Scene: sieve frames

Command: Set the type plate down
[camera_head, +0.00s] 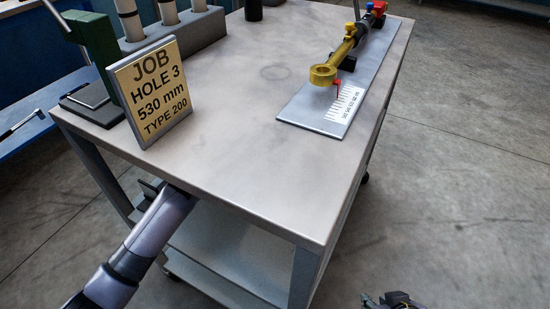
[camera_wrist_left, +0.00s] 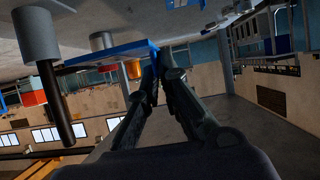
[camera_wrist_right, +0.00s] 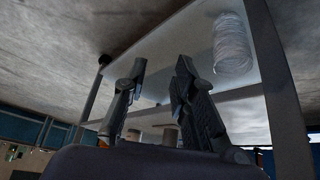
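A yellow plate (camera_head: 152,90) reading "JOB HOLE 3 530 mm TYPE 200" stands leaning back slightly at the table's front left corner. It is the only lettered plate I see. My left arm reaches from the lower left to just below the front edge under this plate; its fingers are mostly hidden there. In the left wrist view my left gripper (camera_wrist_left: 158,58) has its fingertips together. A blue edge (camera_wrist_left: 110,52) lines up with the tips; I cannot tell whether they touch it. My right gripper (camera_wrist_right: 161,64) is open and empty, low beyond the table's front right.
The grey table (camera_head: 240,130) has a clear middle. A scaled plate (camera_head: 315,107) with a brass ring fixture (camera_head: 323,74) lies along its right side. Open floor lies right.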

